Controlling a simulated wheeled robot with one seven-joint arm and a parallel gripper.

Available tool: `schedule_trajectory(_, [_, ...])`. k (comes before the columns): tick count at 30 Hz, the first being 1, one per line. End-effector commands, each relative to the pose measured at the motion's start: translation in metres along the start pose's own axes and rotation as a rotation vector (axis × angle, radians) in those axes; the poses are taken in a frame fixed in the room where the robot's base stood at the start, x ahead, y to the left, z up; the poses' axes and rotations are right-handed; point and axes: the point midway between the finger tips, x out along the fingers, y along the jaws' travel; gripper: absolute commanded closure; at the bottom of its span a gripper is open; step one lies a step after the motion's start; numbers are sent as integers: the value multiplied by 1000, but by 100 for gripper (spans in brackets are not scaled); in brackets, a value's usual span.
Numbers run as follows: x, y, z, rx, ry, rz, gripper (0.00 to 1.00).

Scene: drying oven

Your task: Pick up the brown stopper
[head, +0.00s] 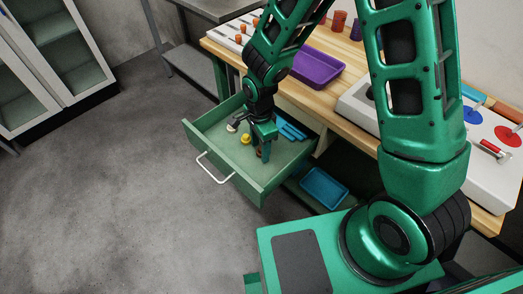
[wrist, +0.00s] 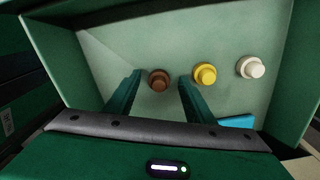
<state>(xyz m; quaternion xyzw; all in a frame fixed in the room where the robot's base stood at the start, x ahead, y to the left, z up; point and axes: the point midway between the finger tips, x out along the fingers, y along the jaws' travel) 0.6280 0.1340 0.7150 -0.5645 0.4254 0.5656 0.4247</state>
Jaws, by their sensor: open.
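The brown stopper (wrist: 159,80) stands on the floor of the open green drawer (head: 208,153). In the wrist view it lies between my two open fingers, near their tips, with a gap on each side. In the head view my gripper (head: 264,153) is down inside the drawer, and the brown stopper is mostly hidden behind its fingers. My gripper (wrist: 158,78) is open and empty. A yellow stopper (wrist: 205,74) stands just right of my right finger in the wrist view. A white stopper (wrist: 250,67) stands farther right.
The drawer walls surround my gripper closely. A blue object (wrist: 237,122) lies in the drawer near the right finger. Above are a wooden bench with a purple tray (head: 318,68); a blue tray (head: 323,187) lies below.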

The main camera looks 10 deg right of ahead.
Motion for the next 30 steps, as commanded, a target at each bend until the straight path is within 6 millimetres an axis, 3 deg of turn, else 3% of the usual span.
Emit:
schedule_trajectory(10, [6,0,0,0,0,-1,51])
schedule_trajectory(15, [6,0,0,1,0,-1,92])
schedule_trajectory(16, [6,0,0,1,0,-1,95])
schedule_trajectory(30, [2,0,-1,1,0,-2,95])
